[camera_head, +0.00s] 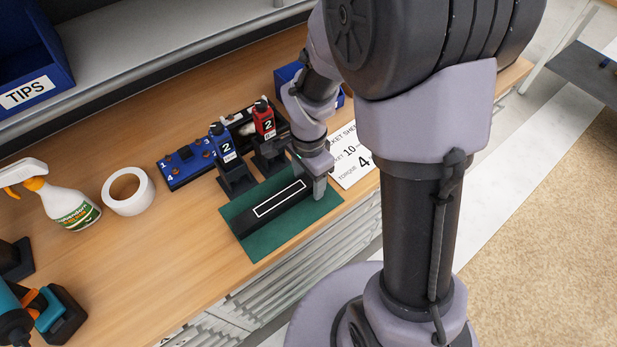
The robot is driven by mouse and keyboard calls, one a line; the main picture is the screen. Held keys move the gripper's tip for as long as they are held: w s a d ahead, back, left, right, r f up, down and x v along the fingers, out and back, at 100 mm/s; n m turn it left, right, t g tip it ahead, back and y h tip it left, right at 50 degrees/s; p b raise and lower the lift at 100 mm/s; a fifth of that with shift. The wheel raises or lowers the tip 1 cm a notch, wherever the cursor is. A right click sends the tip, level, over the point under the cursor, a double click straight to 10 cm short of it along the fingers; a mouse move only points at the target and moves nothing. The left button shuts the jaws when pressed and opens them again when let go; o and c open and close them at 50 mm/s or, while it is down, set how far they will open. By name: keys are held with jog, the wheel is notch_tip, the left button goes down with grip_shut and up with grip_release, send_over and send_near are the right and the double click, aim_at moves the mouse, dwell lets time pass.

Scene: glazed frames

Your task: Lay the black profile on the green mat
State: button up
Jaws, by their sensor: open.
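The black profile (250,222) is a long dark bar. It lies lengthwise over the green mat (270,241) and appears to rest on it, though a small gap underneath could not be made out. A white outlined rectangle (280,198) shows along the bar's upper side. My gripper (312,182) points down at the bar's right end, with its fingers open around or just beside that end. The wrist and fingers hide the bar's far right end and part of the mat.
Blue (222,145) and red (265,122) tools marked 2 stand in black holders close behind the mat. A blue tray (183,165), white tape roll (128,191), spray bottle (62,205) and white sheet (352,160) lie around.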

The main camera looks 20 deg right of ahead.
notch_tip(320, 180, up, 15)
jog(key=n+p, duration=0.1)
jog(key=p, duration=0.4)
jog(key=s+a+r+n+t+y, duration=0.1)
jog(key=s+a+r+n+t, duration=0.1)
jog(key=s+r+n+t, duration=0.1)
jog(key=s+a+r+n+t+y, duration=0.1)
jog(key=s+a+r+n+t, duration=0.1)
jog(key=s+r+n, duration=0.4)
jog(key=s+r, duration=0.2)
jog(key=s, duration=0.2)
jog(key=shift+t, duration=0.4)
jog(key=shift+w+r, duration=0.1)
